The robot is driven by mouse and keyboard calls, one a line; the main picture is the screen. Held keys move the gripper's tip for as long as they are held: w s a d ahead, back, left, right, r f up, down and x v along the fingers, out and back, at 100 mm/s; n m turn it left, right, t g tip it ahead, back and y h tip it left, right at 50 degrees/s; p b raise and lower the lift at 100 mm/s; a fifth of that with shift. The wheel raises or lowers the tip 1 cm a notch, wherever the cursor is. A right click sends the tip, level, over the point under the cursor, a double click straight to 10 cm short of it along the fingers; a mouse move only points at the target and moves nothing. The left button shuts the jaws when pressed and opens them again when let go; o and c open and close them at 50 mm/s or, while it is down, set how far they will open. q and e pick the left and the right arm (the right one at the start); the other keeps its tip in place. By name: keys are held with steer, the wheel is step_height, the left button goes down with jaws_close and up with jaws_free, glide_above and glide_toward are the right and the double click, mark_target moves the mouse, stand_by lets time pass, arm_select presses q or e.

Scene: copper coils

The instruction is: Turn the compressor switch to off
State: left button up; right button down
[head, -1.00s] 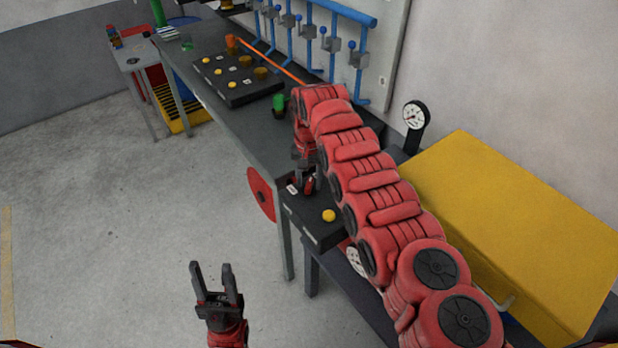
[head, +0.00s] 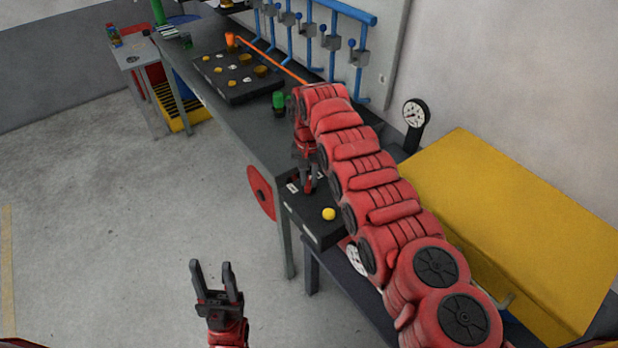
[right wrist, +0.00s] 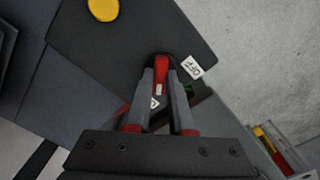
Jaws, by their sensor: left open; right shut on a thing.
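The compressor switch is a red lever (right wrist: 161,66) on a black control box (head: 311,229) at the near end of the workbench. In the right wrist view an "OFF" label (right wrist: 192,67) lies just right of the lever. A white label with a dark mark (right wrist: 153,103) shows between the fingers. My right gripper (head: 308,188) reaches down onto the box and is shut on the lever, a finger on each side. In the head view the gripper mostly hides the lever. My left gripper (head: 211,267) is open and empty over the floor.
A yellow button (head: 328,214) is on the same box. A red disc (head: 261,192) is at the bench side. Behind stand a green-topped object (head: 278,101), a black button panel (head: 238,93) and blue pipes (head: 309,49). A large yellow block (head: 510,215) and a gauge (head: 414,113) are at right.

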steer(key=n+b, duration=0.3)
steer(key=shift+f+b, duration=0.2)
steer(key=shift+b, duration=0.2)
steer(key=shift+w+r+n+b, duration=0.1)
steer(key=shift+n+b, duration=0.5)
steer(key=shift+n, duration=0.5)
steer(key=shift+r+n+b, duration=0.1)
steer(key=shift+n+b, duration=0.25)
steer(key=shift+n, duration=0.55)
steer(key=n, duration=0.4)
steer(key=shift+r+n, duration=0.1)
steer(key=shift+n, duration=0.2)
steer(key=n, duration=0.5)
steer(key=shift+n, duration=0.7)
steer(key=c, duration=0.8)
jaws_free()
